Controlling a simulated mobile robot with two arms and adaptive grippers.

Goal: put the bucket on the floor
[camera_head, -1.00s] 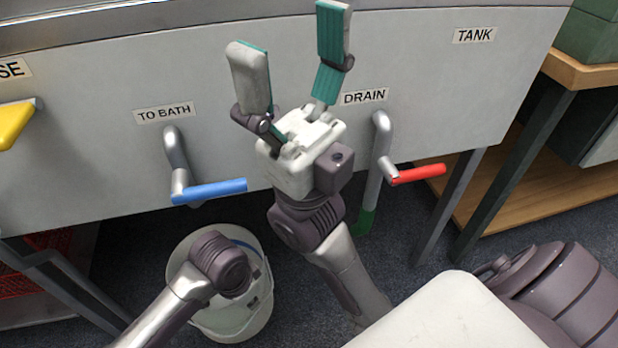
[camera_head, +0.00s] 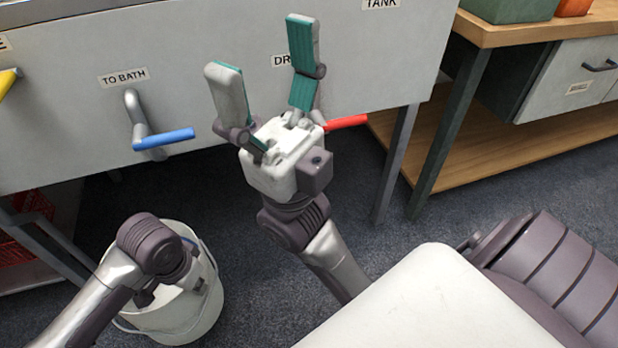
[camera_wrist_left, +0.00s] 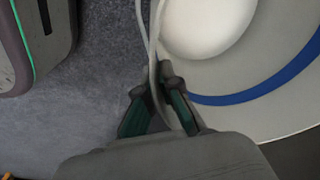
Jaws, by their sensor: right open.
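The white bucket (camera_head: 200,322) is at the lower left of the head view, upright, with a blue band inside. In the left wrist view the bucket (camera_wrist_left: 285,118) fills the right side and looks empty. My left gripper (camera_wrist_left: 163,100) has a finger on each side of the bucket's wall and appears shut on its rim. In the head view its fingertips are mostly hidden behind my wrist. Whether the bucket's base touches the floor cannot be told. My right gripper (camera_head: 272,85) is open and empty, raised in front of the grey tank panel.
The tank panel (camera_head: 60,130) has a blue-handled valve (camera_head: 165,139) and a red-handled one (camera_head: 346,123). A wooden shelf bench (camera_head: 520,140) stands at the right, and a red crate (camera_head: 28,215) is at the left. The dark carpet (camera_head: 290,290) between is mostly clear.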

